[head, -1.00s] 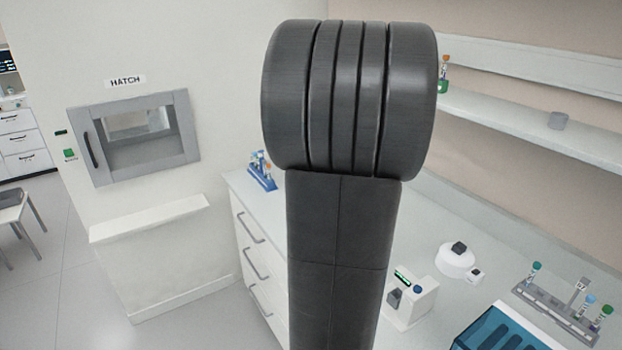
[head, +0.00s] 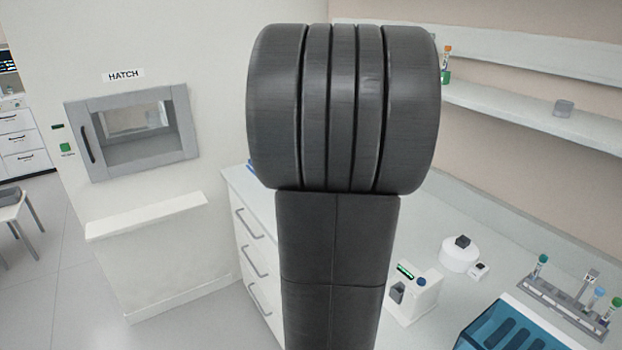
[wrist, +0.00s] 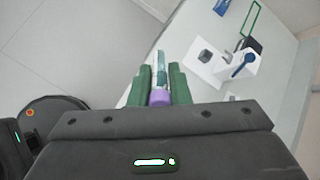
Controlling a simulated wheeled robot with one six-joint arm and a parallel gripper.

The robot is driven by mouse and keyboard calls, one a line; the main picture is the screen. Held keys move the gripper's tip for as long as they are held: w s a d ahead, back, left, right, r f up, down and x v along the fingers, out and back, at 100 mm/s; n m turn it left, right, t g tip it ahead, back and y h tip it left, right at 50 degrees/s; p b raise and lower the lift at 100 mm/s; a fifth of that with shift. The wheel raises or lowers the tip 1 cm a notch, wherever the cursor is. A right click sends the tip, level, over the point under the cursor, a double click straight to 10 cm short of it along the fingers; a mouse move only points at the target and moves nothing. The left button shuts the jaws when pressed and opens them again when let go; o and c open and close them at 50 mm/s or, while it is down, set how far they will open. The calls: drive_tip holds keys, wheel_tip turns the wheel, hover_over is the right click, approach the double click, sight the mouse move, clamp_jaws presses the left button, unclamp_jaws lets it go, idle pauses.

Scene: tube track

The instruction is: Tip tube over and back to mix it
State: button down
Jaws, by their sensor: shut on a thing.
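In the wrist view my gripper (wrist: 160,82) has its green fingers shut on a tube (wrist: 159,97). The tube has a purple cap nearest the camera, and its clear body points away between the fingers. The tube is held in the air, with the floor and the bench edge behind it. The tube's contents are too small to make out. In the head view my dark arm fills the middle and hides the gripper and the held tube.
A grey rack (head: 562,308) with several capped tubes stands on the bench at right, beside a blue-lidded box (head: 508,326). A small white device (head: 415,297) and a round white device (head: 460,255) stand nearby. A shelf (head: 540,118) runs above. The hatch (head: 135,135) is at left.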

drive_tip(key=t+y+b, duration=0.1)
drive_tip(key=b, duration=0.2)
drive_tip(key=t+y+b, duration=0.1)
drive_tip(key=y+b, duration=0.1)
drive_tip(key=b, duration=0.2)
drive_tip(key=shift+f+t, duration=0.3)
drive_tip(key=shift+f, duration=0.1)
drive_tip(key=t+y+b, duration=0.3)
drive_tip(key=b, duration=0.6)
drive_tip(key=shift+b, duration=0.3)
drive_tip(key=t+y+b, duration=0.2)
drive_tip(key=y+b, duration=0.2)
drive_tip(key=b, duration=0.6)
drive_tip(key=shift+t+b, duration=0.4)
drive_tip(key=t+y+b, duration=0.2)
drive_tip(key=b, duration=0.6)
drive_tip(key=shift+r+y, duration=0.2)
drive_tip(key=shift+y, duration=0.2)
drive_tip(key=shift+r+p, duration=0.6)
drive_tip(key=shift+p, duration=0.3)
drive_tip(key=g+h+p, duration=0.1)
drive_tip(key=p, duration=0.3)
drive_tip(key=shift+r, duration=0.1)
drive_tip(key=g+h+p, duration=0.3)
drive_tip(key=h+p, duration=0.2)
drive_tip(key=p, duration=1.2)
drive_tip(key=shift+g, duration=0.4)
